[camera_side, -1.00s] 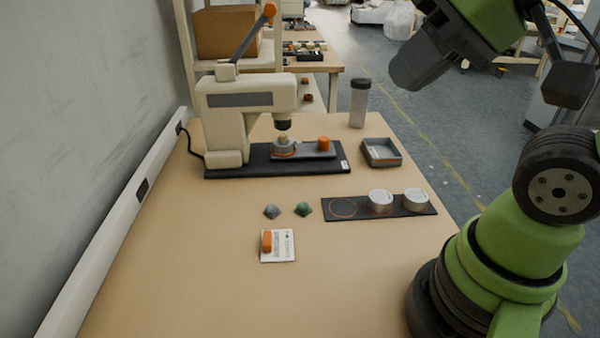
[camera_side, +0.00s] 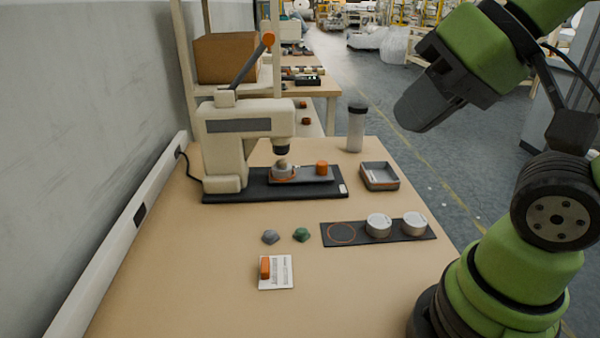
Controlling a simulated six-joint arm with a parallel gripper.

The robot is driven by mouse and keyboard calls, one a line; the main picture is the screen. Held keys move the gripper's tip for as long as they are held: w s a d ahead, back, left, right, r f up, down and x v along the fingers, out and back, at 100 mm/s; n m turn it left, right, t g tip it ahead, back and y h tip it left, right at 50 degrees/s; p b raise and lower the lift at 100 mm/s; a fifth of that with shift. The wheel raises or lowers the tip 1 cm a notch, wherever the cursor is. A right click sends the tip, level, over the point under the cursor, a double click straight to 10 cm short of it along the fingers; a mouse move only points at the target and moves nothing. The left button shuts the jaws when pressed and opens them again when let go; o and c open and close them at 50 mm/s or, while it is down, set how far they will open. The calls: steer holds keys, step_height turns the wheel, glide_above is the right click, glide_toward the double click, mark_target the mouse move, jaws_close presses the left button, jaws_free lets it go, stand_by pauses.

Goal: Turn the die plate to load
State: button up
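The press (camera_side: 240,135) is cream-coloured with a raised orange-knobbed lever (camera_side: 252,62). It stands on a black base (camera_side: 235,192) at the table's back left. The die plate (camera_side: 303,176) is a flat grey piece on that base. An orange knob (camera_side: 321,168) stands at its right end. At its left end, under the press head, is an orange-ringed seat (camera_side: 284,174) with a small grey rounded piece (camera_side: 282,164) on it. My gripper (camera_side: 408,118) is high at the upper right, well away from the die plate. Its fingers cannot be told apart here.
A dark mat (camera_side: 394,240) holds two silver tins (camera_side: 378,225) and an empty orange ring. A grey tray (camera_side: 380,188) and a clear jar (camera_side: 356,130) stand right of the press. A grey piece (camera_side: 270,237), a green piece (camera_side: 301,235) and a white card (camera_side: 281,278) lie in front.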

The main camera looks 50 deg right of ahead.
steer(key=o, duration=0.4)
steer(key=shift+w+r, duration=0.1)
steer(key=shift+w, duration=0.1)
steer(key=shift+c, duration=0.2)
steer(key=o, duration=0.6)
steer(key=w, duration=0.2)
steer(key=w+d+r, duration=0.1)
steer(key=shift+w, duration=0.15)
steer(key=n+g+h, duration=0.2)
steer(key=n+g, duration=0.1)
steer(key=n, duration=0.1)
glide_above(323, 162)
steer(key=s, duration=0.4)
step_height(323, 162, down, 19)
steer(key=x, duration=1)
steer(key=shift+a, duration=0.15)
jaws_close()
